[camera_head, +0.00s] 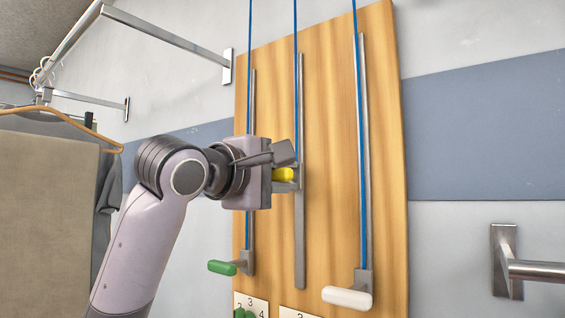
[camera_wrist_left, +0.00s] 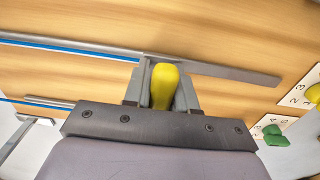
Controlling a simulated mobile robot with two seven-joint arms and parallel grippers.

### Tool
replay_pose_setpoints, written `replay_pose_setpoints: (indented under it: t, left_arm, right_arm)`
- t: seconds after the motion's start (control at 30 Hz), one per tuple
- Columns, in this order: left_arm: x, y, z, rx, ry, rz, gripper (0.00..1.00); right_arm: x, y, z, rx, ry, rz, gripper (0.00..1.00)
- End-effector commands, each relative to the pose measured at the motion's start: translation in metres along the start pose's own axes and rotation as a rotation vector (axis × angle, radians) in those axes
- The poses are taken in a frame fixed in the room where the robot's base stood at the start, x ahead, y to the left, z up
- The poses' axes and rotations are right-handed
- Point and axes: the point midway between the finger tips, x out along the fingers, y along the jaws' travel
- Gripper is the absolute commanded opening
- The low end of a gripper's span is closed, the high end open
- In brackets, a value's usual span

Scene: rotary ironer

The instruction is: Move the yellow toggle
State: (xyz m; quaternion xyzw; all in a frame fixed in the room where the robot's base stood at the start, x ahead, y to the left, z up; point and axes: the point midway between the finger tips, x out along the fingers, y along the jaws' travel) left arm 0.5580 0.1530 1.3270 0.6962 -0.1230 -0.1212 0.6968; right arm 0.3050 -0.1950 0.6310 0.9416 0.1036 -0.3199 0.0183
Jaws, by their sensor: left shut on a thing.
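The yellow toggle (camera_head: 283,174) sits on the middle metal rail of a wooden board, well above the rail's lower end. My left gripper (camera_head: 288,172) reaches it from the left and is shut on it. In the left wrist view the yellow toggle (camera_wrist_left: 164,84) lies between the two fingers of the left gripper (camera_wrist_left: 162,92), with its rounded end showing. The gripper hides part of the toggle in the head view. My right gripper is in neither view.
A green toggle (camera_head: 223,267) and a white toggle (camera_head: 347,297) sit low on the left and right rails. Blue cords run up the wooden board (camera_head: 330,130). A metal wall bracket (camera_head: 507,262) is at right. Cloth on a hanger (camera_head: 50,200) hangs at left.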

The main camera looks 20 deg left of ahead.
Motion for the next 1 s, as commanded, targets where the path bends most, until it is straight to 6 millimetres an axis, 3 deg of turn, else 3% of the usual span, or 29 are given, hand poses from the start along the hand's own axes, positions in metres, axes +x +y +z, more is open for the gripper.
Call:
replay_pose_setpoints:
  t: [0.03,0.1,0.5,0.7,1.0]
  left_arm:
    - [0.002,-0.031,0.003,-0.001,-0.009,-0.016,0.00]
    - [0.002,-0.051,0.004,-0.001,-0.010,-0.017,0.00]
    - [0.001,-0.138,0.004,0.000,-0.010,-0.015,0.00]
    - [0.001,-0.159,0.003,0.000,-0.009,-0.015,0.00]
    - [0.001,-0.166,0.003,0.002,-0.008,-0.015,0.00]
  right_arm:
    - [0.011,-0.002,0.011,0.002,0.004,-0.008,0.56]
    - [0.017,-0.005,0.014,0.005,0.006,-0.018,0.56]
    - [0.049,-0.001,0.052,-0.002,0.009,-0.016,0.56]
    - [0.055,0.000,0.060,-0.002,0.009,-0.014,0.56]
    - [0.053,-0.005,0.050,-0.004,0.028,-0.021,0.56]
